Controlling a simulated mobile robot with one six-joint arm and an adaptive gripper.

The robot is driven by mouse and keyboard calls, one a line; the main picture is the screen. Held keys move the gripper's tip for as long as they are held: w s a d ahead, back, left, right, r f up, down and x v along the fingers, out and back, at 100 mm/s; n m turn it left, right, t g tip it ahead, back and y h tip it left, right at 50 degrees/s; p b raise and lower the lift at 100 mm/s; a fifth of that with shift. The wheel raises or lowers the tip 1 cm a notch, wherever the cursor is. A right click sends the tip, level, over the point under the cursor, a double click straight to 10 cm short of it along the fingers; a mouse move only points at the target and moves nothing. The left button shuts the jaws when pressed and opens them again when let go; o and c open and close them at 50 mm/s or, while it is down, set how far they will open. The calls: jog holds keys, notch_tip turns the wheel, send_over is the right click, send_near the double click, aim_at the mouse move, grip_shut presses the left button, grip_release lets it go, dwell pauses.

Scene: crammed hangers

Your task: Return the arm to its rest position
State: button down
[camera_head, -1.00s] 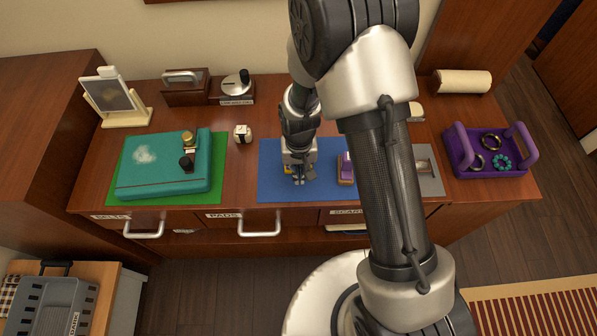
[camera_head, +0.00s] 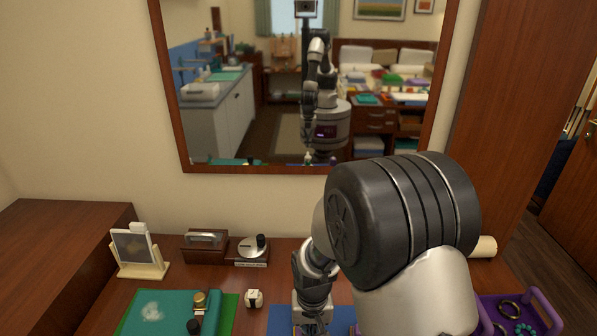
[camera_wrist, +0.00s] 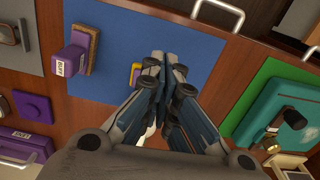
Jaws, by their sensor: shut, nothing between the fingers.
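My gripper (camera_wrist: 167,65) is shut with nothing between its fingers. In the wrist view it is over the blue mat (camera_wrist: 205,45), and a small yellow thing (camera_wrist: 136,74) shows partly behind the fingertips. In the head view my arm comes in from the lower right and my wrist hangs over the blue mat (camera_head: 342,318). The fingertips are at or below the bottom edge there. The rest position is not marked in any view.
A teal case (camera_wrist: 275,115) lies on a green mat at right. A mirror (camera_head: 245,168) hangs behind.

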jog(key=s+d+r+t, duration=0.1)
jog(key=s+d+r, duration=0.2)
jog(key=r, duration=0.7)
jog(key=s+d+r+t, duration=0.1)
jog(key=s+d+r, duration=0.25)
jog(key=r, duration=0.55)
jog(key=s+d+r+t, duration=0.2)
jog(key=s+d+r, duration=0.2)
jog(key=s+r, duration=0.3)
jog(key=s, duration=0.5)
jog(key=shift+r+t, duration=0.15)
jog(key=shift+t, duration=0.15)
jog(key=shift+d, duration=0.1)
